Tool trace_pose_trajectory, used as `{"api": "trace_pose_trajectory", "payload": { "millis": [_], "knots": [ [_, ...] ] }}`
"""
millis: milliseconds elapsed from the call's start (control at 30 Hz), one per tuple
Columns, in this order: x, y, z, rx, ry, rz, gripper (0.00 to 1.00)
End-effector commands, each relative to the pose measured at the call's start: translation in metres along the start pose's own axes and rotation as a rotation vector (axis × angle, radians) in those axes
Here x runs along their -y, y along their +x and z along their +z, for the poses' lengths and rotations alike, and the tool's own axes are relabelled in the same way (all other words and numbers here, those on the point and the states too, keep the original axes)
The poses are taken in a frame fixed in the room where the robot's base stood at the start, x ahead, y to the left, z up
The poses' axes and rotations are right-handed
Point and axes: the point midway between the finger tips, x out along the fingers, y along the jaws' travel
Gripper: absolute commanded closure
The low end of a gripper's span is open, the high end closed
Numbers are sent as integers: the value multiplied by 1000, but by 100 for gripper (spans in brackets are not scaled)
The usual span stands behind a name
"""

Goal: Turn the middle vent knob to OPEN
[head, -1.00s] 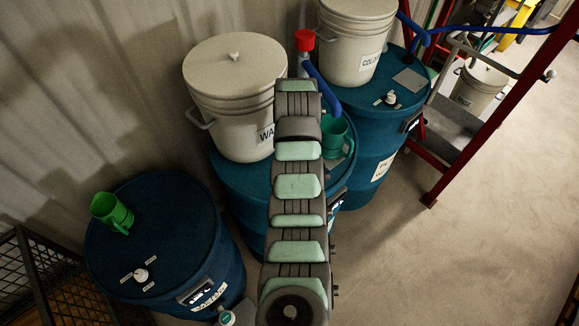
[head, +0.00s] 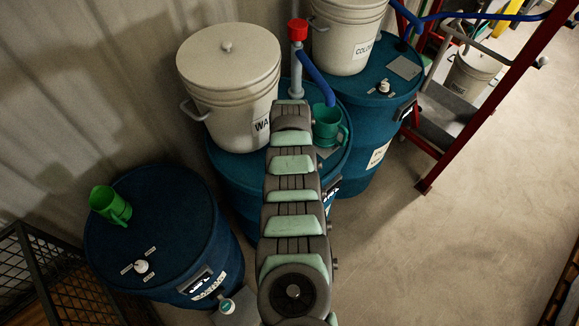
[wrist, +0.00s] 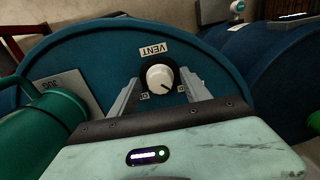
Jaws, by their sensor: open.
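In the wrist view the middle drum's blue lid (wrist: 85,62) carries a white vent knob (wrist: 160,77) on a dark round base, below a VENT label (wrist: 154,50). A dark pointer line on the knob runs toward the lower right. Two small labels below the knob are partly hidden by the fingers and unreadable. My gripper (wrist: 160,80) is open, one finger on each side of the knob; I cannot tell whether they touch it. In the head view my arm hides this knob on the middle drum (head: 230,185).
In the head view a white bucket (head: 228,85) and a red-capped pipe (head: 298,50) stand on the middle drum. Left drum (head: 165,225) and right drum (head: 375,115) flank it.

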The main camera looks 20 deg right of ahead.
Motion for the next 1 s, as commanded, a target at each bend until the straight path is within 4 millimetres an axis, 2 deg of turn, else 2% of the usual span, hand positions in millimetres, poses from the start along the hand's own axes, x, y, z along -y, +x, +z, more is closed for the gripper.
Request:
{"api": "trace_pose_trajectory", "payload": {
  "millis": [267,900,1000],
  "knots": [
    [0,0,0,-1,0,1,44],
    [0,0,-1,-2,-1,1,97],
    [0,0,-1,-2,-1,1,100]
  ]
}}
